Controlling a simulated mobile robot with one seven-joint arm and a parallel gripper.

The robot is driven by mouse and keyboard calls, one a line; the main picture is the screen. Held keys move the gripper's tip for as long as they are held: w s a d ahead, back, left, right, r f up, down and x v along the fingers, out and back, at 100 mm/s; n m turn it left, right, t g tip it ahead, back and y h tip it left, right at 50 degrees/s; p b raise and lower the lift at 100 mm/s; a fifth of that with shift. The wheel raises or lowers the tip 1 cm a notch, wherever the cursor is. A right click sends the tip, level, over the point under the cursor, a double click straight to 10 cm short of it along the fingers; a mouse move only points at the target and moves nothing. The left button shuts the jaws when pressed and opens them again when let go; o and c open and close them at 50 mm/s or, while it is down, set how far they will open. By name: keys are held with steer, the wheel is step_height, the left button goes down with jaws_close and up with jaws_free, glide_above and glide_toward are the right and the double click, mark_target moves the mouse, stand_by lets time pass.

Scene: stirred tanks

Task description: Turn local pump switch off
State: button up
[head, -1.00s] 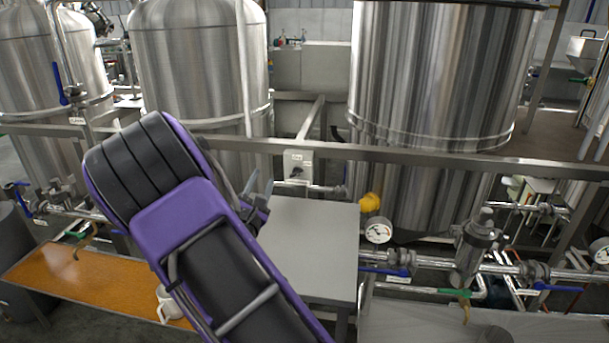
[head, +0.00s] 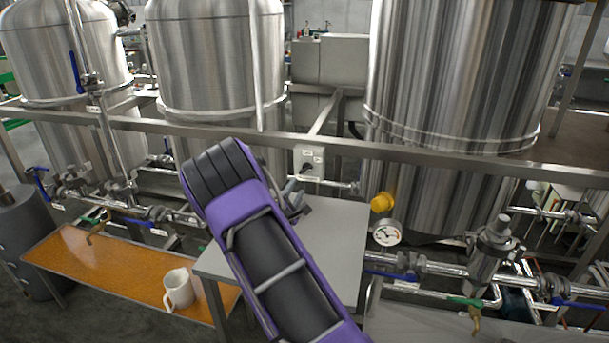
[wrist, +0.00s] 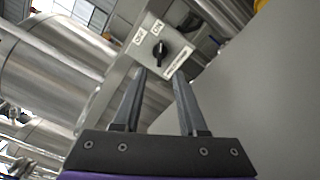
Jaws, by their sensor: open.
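The local pump switch is a pale box (head: 309,161) fixed to the metal rail, with a small dark rotary knob. In the wrist view the switch box (wrist: 163,45) shows tilted, with its black knob (wrist: 159,52) and small labels around it. In the head view my gripper (head: 294,190) is partly hidden by my purple arm, just below and left of the switch.
A grey table (head: 335,225) lies below the switch. A white mug (head: 179,290) stands on the orange bench (head: 105,265) at lower left. Steel tanks (head: 450,75) stand behind the rail (head: 420,158). A yellow knob (head: 382,202) and a gauge (head: 387,233) sit to the right.

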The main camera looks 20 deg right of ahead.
mark_target(306, 171)
steer(key=x, duration=0.9)
steer(key=shift+w+d, duration=0.2)
steer(key=shift+w, duration=0.05)
jaws_close()
